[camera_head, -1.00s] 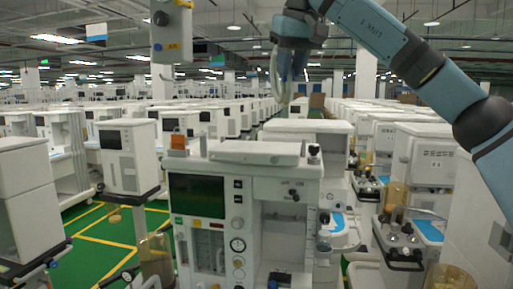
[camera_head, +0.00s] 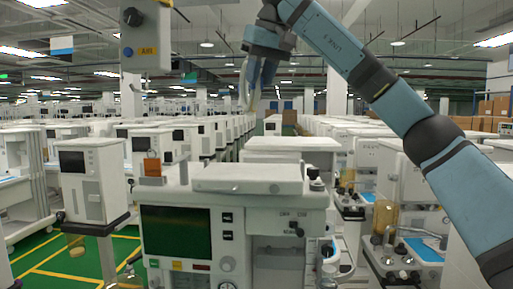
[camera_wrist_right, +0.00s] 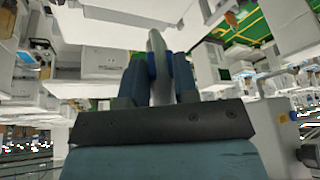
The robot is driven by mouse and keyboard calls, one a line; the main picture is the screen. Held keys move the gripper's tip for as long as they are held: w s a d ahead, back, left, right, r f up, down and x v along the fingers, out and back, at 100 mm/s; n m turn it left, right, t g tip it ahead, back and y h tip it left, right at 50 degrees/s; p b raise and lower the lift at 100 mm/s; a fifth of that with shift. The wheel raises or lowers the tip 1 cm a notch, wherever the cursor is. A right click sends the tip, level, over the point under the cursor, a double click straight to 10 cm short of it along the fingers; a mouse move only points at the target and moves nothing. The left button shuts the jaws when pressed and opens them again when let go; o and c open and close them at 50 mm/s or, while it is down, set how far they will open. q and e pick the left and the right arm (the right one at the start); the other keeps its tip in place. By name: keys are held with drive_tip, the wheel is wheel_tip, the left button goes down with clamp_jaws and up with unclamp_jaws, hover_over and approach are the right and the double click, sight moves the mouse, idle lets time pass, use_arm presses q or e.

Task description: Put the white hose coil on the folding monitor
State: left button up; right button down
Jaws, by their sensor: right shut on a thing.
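The white hose coil (camera_head: 247,88) hangs pale and narrow from my right gripper (camera_head: 258,72), high in the head view. In the right wrist view, the coil (camera_wrist_right: 157,62) stands edge-on between the two blue fingers of the gripper (camera_wrist_right: 160,78), which are shut on it. A flat white folded panel, which looks like the folding monitor (camera_head: 248,178), lies on top of the nearest cart. In the head view the gripper and coil appear above this panel, with a gap between. My left gripper is not in view.
The nearest cart (camera_head: 262,215) has a dark screen (camera_head: 175,232) and knobs. An orange block (camera_head: 152,167) stands on its top, left of the panel. A grey-white box (camera_head: 145,38) hangs at upper left. Other carts crowd both sides; green floor (camera_head: 70,258) shows at left.

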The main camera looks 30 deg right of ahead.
wheel_tip(320, 180, down, 14)
drive_tip(key=shift+w+d+r, duration=0.1)
drive_tip(key=shift+w, duration=0.05)
idle(0.3)
drive_tip(key=c, duration=0.9)
unclamp_jaws()
drive_tip(key=v, duration=1.2)
